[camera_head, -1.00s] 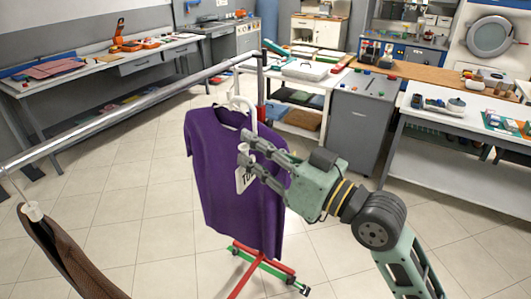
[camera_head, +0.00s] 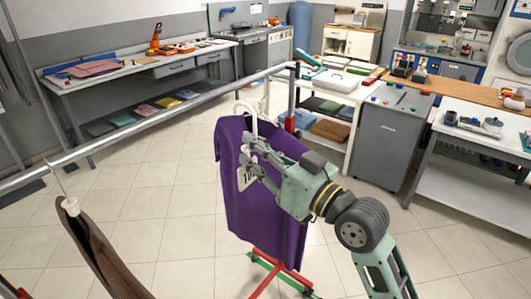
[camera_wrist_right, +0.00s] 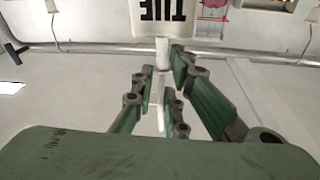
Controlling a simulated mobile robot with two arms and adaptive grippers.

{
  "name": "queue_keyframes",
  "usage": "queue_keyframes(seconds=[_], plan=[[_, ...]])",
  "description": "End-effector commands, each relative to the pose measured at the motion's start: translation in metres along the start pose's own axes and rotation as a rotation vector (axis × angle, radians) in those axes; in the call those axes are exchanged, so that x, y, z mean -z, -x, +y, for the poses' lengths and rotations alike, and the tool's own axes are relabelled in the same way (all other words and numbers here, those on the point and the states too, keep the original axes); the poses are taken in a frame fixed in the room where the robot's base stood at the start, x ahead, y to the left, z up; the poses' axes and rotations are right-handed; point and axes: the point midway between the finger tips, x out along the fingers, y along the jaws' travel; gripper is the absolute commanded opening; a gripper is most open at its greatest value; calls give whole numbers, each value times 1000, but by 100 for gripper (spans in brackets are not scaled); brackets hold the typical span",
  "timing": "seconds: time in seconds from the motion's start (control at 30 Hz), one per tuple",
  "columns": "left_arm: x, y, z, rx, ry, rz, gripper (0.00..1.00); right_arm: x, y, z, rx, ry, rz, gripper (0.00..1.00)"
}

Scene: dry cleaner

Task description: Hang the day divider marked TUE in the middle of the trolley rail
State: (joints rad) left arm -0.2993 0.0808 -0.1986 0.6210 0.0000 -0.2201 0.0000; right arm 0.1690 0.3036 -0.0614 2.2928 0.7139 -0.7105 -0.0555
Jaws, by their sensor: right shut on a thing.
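The trolley rail (camera_head: 150,119) is a grey metal bar running from the left edge to an upright at upper centre in the head view. My right gripper (camera_head: 250,162) is shut on the white day divider (camera_head: 247,177), whose card is partly hidden by the fingers. The divider's white hook rises above the fingers, in front of the purple shirt and apart from the rail. In the right wrist view the card (camera_wrist_right: 165,12) reads TUE upside down, and its white stem (camera_wrist_right: 162,55) passes between the fingers. My left gripper is not in view.
A purple shirt (camera_head: 265,215) hangs near the rail's far end, behind my gripper. A brown garment (camera_head: 97,250) hangs near the left end. The rail between them looks bare. Red and green trolley feet (camera_head: 275,270) stand on the floor. A grey cabinet (camera_head: 391,140) stands behind at right.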

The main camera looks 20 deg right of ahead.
Motion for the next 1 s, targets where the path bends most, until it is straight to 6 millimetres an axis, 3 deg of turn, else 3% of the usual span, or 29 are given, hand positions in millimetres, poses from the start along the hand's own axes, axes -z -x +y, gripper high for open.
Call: queue_keyframes(seconds=[1.0], plan=[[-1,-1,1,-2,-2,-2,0,-10,-71,-6,0,0,2,0]])
